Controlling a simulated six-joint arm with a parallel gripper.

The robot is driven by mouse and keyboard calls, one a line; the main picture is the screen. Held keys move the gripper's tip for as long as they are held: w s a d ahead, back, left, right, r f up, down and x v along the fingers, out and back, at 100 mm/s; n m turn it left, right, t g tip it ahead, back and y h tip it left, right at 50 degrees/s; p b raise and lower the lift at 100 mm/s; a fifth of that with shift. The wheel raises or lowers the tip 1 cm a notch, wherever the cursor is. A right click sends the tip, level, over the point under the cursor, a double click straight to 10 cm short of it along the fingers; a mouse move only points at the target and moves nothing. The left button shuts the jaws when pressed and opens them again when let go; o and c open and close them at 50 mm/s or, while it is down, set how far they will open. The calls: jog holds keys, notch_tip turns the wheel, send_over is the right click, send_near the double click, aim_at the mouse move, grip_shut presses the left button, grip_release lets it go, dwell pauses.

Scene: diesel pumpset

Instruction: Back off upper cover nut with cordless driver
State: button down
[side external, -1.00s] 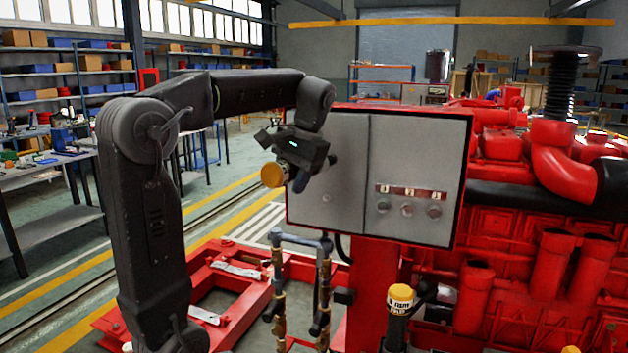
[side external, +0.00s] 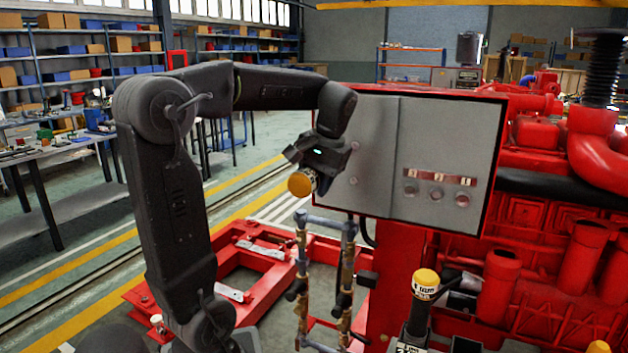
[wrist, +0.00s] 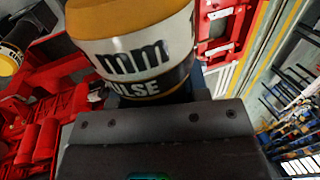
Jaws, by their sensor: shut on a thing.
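My gripper (side external: 318,172) is shut on the cordless driver (side external: 301,183), whose round yellow end faces the side camera. In the wrist view the driver (wrist: 135,60) fills the top middle, with a yellow end, a white band lettered "mm" and a dark band lettered "ULSE". Its working tip is hidden or too small to make out. The driver hangs in the air at the lower left of the grey cabinet (side external: 375,135). Small round fittings (side external: 354,181) show on the cabinet's face near the gripper. I cannot tell which, if any, is the upper cover nut.
A second yellow-capped tool (side external: 426,283) stands upright at the front, right of the pipe frame (side external: 346,270). The red engine (side external: 540,220) fills the right side. A red base frame (side external: 245,270) lies low behind my arm. Open floor is at the left.

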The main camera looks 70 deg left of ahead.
jog(key=shift+w+a+r, duration=0.1)
jog(key=shift+w+a, duration=1.5)
jog(key=shift+a, duration=0.05)
jog(key=shift+w+a, duration=0.4)
jog(key=shift+w, duration=0.05)
dwell(2.0)
jog(key=shift+s+d, duration=0.2)
dwell(1.5)
jog(key=shift+s+d, duration=1.8)
